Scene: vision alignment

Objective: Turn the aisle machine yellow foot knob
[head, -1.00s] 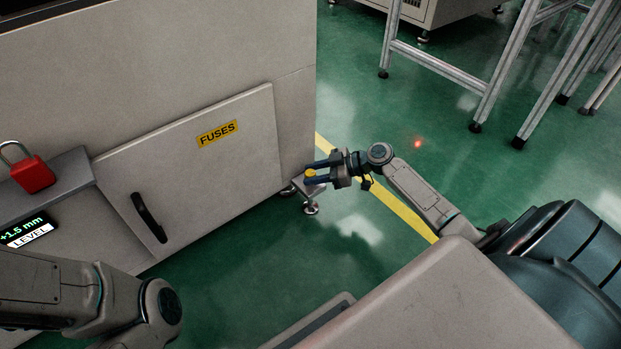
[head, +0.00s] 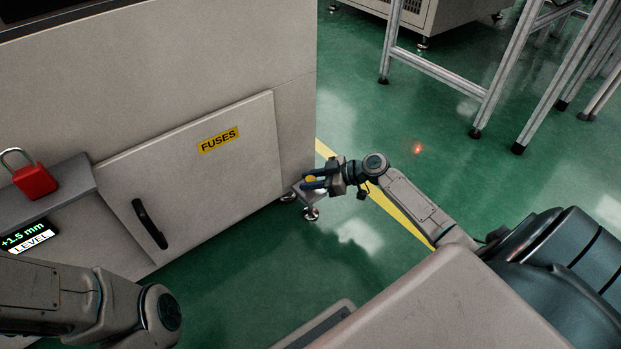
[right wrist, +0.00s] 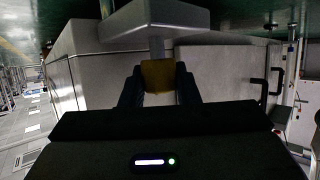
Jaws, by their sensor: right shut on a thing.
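The yellow foot knob (head: 311,178) sits at the lower corner of the grey machine (head: 220,70), above a metal levelling foot (head: 310,214). My right gripper (head: 313,182) is shut on the knob. In the right wrist view the knob (right wrist: 158,76) is between the two dark fingers of the gripper (right wrist: 159,88). A level display (head: 27,236) on the machine reads +1.5 mm. My left arm shows at the lower left, but its gripper is out of view.
A red padlock (head: 34,179) stands on a grey ledge (head: 60,190) of the machine. A door marked FUSES (head: 190,170) has a black handle (head: 149,223). A metal frame (head: 480,100) stands at the upper right. The green floor (head: 400,140) between is open, with a yellow line.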

